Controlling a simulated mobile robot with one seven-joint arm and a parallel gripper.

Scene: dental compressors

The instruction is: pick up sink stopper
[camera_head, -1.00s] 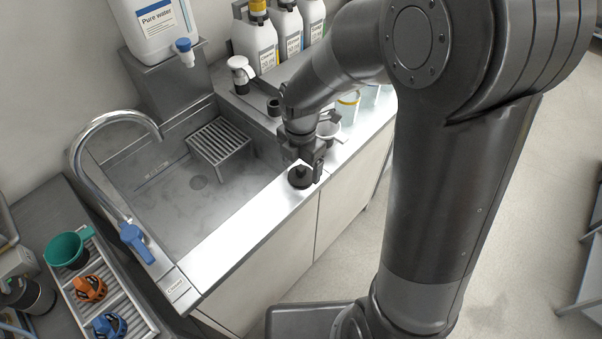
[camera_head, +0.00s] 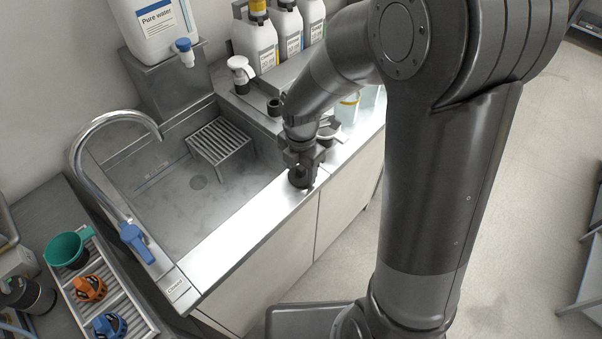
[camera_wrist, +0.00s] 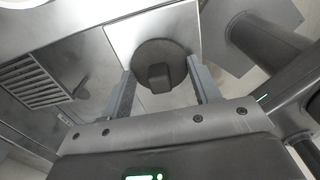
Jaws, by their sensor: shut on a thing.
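The sink stopper (camera_head: 299,179) is a dark round disc with a raised knob. It is at the sink's steel front rim, and my gripper partly covers it in the head view. In the wrist view the stopper (camera_wrist: 160,52) is between the two fingers, its knob facing the camera. My gripper (camera_head: 303,172) points down over it and is shut on it, with one finger on each side; it also shows in the wrist view (camera_wrist: 160,72). I cannot tell whether the stopper touches the rim or is just above it.
The sink basin (camera_head: 220,205) lies left of my gripper, with a slatted rack (camera_head: 218,140) in it and a curved faucet (camera_head: 110,120) farther left. Open floor lies right of the counter.

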